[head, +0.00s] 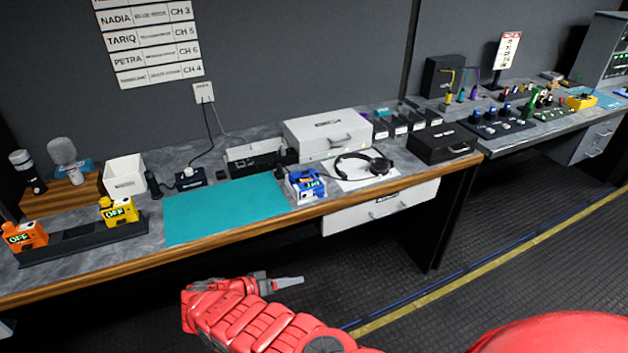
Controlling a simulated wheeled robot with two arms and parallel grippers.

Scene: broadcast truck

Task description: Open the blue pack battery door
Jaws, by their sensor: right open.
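The blue pack (306,184) stands on the workbench near its front edge, just right of the teal mat (224,208). It has a small lit display and an orange mark on it. Its battery door cannot be made out at this size. My right gripper (289,283) is in front of the bench, over the dark floor, below and apart from the blue pack. It is open and nothing shows between its fingers. My left gripper does not show.
Orange (24,237) and yellow (118,211) packs sit in a black rack at left. A headset (364,164) lies right of the blue pack, with a white drawer case (327,133) behind. The wooden bench edge (250,228) runs between my gripper and the pack. The mat is clear.

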